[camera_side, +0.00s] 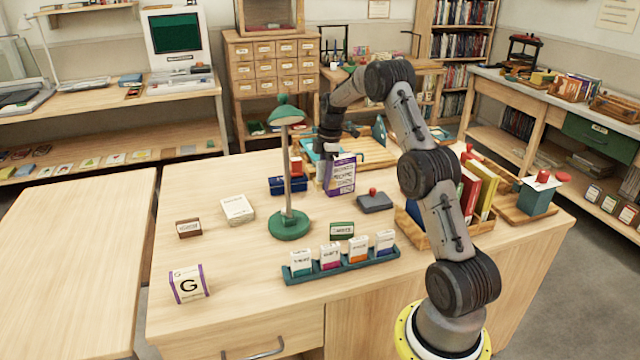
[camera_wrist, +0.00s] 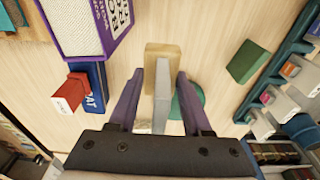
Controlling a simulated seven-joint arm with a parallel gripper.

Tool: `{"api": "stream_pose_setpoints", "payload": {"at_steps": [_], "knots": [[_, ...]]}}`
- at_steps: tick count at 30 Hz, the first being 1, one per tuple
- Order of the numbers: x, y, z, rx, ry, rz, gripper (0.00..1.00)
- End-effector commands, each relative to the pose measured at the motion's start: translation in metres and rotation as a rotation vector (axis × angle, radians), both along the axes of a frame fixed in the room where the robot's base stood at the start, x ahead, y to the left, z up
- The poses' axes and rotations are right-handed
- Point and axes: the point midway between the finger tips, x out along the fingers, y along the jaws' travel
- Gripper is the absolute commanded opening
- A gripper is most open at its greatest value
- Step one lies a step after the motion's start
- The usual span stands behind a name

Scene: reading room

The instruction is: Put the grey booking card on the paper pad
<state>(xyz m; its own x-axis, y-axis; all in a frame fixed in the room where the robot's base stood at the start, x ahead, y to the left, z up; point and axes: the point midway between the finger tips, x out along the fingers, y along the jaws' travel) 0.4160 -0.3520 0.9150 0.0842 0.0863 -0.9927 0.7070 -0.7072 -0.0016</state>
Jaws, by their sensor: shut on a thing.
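My gripper (camera_side: 322,152) is over the middle of the table, behind the green lamp and beside an upright purple-and-white box. In the wrist view its two purple fingers (camera_wrist: 159,85) point away from the camera, with a narrow grey piece between them. This looks like the grey booking card (camera_wrist: 162,88) seen edge-on, with a tan block-like part at its far end. Its face is hidden, and in the side view I cannot make it out clearly. The white paper pad (camera_side: 238,208) lies flat on the table, left of the lamp and apart from my gripper.
The green lamp (camera_side: 289,226) stands between my gripper and the pad. A brown block (camera_side: 189,228) sits near the pad. The table's left rear is clear.

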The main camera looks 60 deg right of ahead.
Motion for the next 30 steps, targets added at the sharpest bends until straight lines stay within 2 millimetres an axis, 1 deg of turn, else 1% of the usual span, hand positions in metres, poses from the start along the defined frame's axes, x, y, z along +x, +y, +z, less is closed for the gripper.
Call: {"api": "stream_pose_setpoints", "payload": {"at_steps": [1,2,3,9,15,21,25,28,30], "knots": [[-0.006,0.005,0.013,-0.004,-0.004,-0.001,0.0],[-0.01,0.008,0.019,-0.004,-0.004,-0.001,0.0],[-0.017,0.014,0.02,-0.001,-0.001,0.0,0.0],[-0.046,0.039,0.036,-0.003,-0.003,-0.001,0.0],[-0.066,0.056,0.047,-0.001,-0.001,0.0,0.0],[-0.075,0.063,0.052,-0.002,-0.002,0.0,0.0],[-0.075,0.072,0.054,-0.002,-0.001,-0.015,0.0],[-0.073,0.092,0.057,-0.003,0.0,-0.061,0.0],[-0.071,0.113,0.06,-0.003,0.0,-0.113,0.0]]}}
